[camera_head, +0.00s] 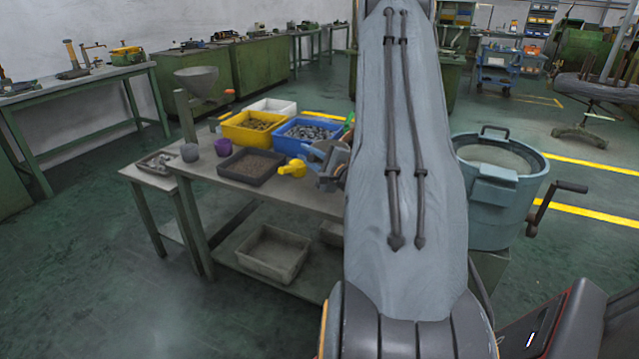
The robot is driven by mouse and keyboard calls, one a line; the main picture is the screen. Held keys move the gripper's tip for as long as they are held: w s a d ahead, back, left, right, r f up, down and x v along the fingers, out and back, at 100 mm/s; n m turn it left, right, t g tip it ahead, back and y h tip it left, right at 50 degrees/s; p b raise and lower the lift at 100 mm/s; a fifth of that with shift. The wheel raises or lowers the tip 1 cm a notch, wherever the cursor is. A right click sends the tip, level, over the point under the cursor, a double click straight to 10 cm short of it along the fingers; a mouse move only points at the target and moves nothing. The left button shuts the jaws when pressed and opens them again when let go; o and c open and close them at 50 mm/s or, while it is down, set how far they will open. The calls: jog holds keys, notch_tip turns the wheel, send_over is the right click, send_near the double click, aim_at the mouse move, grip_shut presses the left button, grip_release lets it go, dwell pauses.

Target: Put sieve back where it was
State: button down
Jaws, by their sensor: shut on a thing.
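My gripper is not in view; my own large grey arm link fills the middle of the picture and hides what lies behind it. I cannot make out a sieve for certain. A grey cone-shaped bowl (196,80) stands at the left rear of the green workbench (312,203), above a green post, and looks more like a funnel. A blue-grey rounded thing (322,152) sits at the bench's right, partly hidden by my arm, and I cannot tell what it is.
A blue drum (502,214) with a crank stands right of my arm. The left foreground floor is clear.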

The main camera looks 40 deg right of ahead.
jog(key=shift+s+d+f+p, duration=0.1)
jog(key=shift+d+f+p, duration=0.1)
jog(key=shift+f, duration=1.25)
jog(key=shift+s+d+f+p, duration=0.15)
jog(key=shift+f, duration=1.3)
jog(key=shift+s+d+f+p, duration=0.1)
jog(key=shift+d+f+p, duration=0.1)
jog(key=shift+f, duration=1.45)
jog(key=c, duration=1.6)
grip_release()
jog(key=shift+r, duration=0.1)
jog(key=shift+s+r, duration=0.1)
jog(key=s, duration=0.4)
jog(key=s+b, duration=0.1)
jog(key=s, duration=0.3)
jog(key=s+a, duration=0.1)
jog(key=s, duration=0.3)
jog(key=shift+b, duration=0.35)
jog(key=shift+w, duration=0.1)
